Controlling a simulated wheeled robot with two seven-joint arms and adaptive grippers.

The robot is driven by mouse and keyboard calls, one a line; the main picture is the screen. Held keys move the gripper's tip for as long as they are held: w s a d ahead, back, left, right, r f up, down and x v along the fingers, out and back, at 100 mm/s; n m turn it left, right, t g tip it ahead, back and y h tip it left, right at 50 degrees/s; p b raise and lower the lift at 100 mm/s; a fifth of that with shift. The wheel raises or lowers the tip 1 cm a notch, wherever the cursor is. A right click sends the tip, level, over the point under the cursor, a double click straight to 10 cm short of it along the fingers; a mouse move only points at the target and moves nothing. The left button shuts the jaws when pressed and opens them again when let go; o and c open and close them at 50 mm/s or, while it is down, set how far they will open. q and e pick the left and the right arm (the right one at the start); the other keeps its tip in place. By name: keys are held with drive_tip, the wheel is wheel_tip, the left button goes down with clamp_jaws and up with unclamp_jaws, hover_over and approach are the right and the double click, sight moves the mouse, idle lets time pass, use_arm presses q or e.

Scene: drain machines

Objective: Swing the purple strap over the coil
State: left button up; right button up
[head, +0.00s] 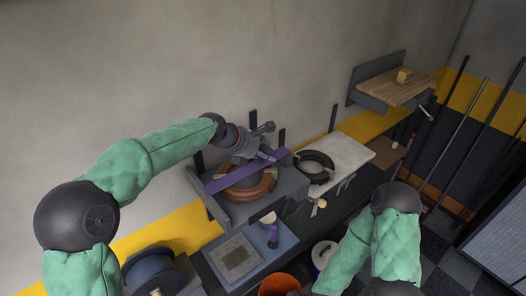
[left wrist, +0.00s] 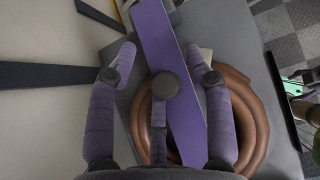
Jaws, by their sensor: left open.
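The purple strap (head: 222,183) is a flat bar lying slantwise across the top of the copper-brown coil (head: 262,192), which sits on a grey wall shelf (head: 240,212). In the left wrist view the strap (left wrist: 153,30) runs from top to bottom over the coil (left wrist: 250,105). My left gripper (head: 266,143) is above the shelf at the strap's right part, with its fingers open. In the left wrist view the fingers of my gripper (left wrist: 162,50) stand on both sides of the strap, with a middle finger over it; contact is unclear. My right gripper is out of view.
A black coil (head: 316,166) lies on a pale shelf (head: 352,151) to the right. An orange bucket (head: 280,285) stands at the bottom. A wooden shelf (head: 385,92) is farther right.

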use_arm(q)
drive_tip(key=shift+s+f, duration=0.1)
drive_tip(key=shift+f, duration=0.15)
drive_tip(key=shift+a+r, duration=0.2)
drive_tip(key=shift+r, duration=0.15)
drive_tip(key=v, duration=1.1)
drive_tip(key=shift+a+r, duration=0.2)
